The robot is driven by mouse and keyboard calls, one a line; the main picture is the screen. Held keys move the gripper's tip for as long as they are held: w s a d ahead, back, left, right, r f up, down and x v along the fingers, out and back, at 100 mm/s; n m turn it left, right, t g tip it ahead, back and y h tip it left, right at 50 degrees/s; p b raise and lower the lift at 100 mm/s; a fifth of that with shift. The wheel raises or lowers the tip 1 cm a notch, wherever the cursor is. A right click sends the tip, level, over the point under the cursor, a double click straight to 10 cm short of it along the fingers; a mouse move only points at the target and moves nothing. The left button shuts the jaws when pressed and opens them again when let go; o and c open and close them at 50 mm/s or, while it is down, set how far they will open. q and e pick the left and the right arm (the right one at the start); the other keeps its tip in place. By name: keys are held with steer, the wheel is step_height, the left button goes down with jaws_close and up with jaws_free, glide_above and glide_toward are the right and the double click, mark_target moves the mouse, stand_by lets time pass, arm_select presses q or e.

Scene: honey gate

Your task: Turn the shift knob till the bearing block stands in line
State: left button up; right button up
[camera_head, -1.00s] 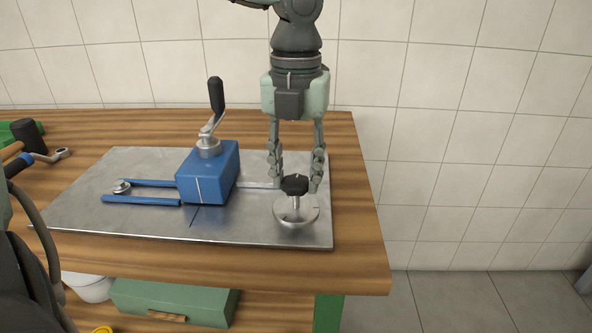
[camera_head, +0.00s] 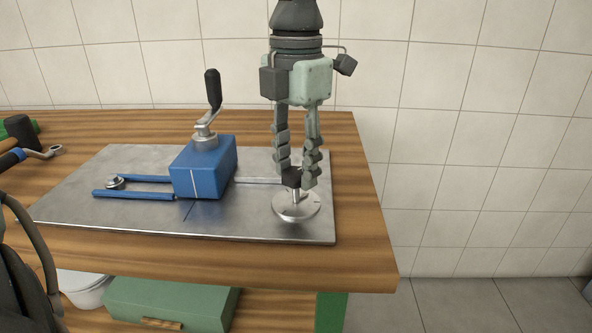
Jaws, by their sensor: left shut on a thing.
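The blue bearing block (camera_head: 203,168) stands on the metal plate (camera_head: 240,218), with a black-handled crank (camera_head: 212,92) on top. A white line runs down its front face. My right gripper is not in view.
Two blue rails (camera_head: 135,194) extend left from the block. A wrench-like tool (camera_head: 45,153) and a dark mallet head (camera_head: 20,130) lie at the table's left. A green box (camera_head: 170,303) and a white bucket (camera_head: 83,286) are below. The wooden table (camera_head: 362,230) is clear on the right.

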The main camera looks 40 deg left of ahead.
mark_target(296, 171)
arm_select(q)
steer(key=shift+m, duration=1)
steer(key=m+b, duration=0.1)
steer(key=m, duration=0.2)
steer(key=shift+m, duration=1.9)
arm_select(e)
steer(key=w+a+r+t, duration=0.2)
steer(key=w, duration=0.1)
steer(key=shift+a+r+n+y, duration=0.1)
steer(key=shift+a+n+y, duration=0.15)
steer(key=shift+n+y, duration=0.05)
arm_select(q)
steer(key=shift+m, duration=0.3)
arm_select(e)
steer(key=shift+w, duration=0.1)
arm_select(q)
steer(key=o, duration=1.1)
steer(key=shift+o, duration=0.2)
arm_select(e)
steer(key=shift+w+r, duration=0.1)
arm_select(q)
step_height(296, 171, up, 12)
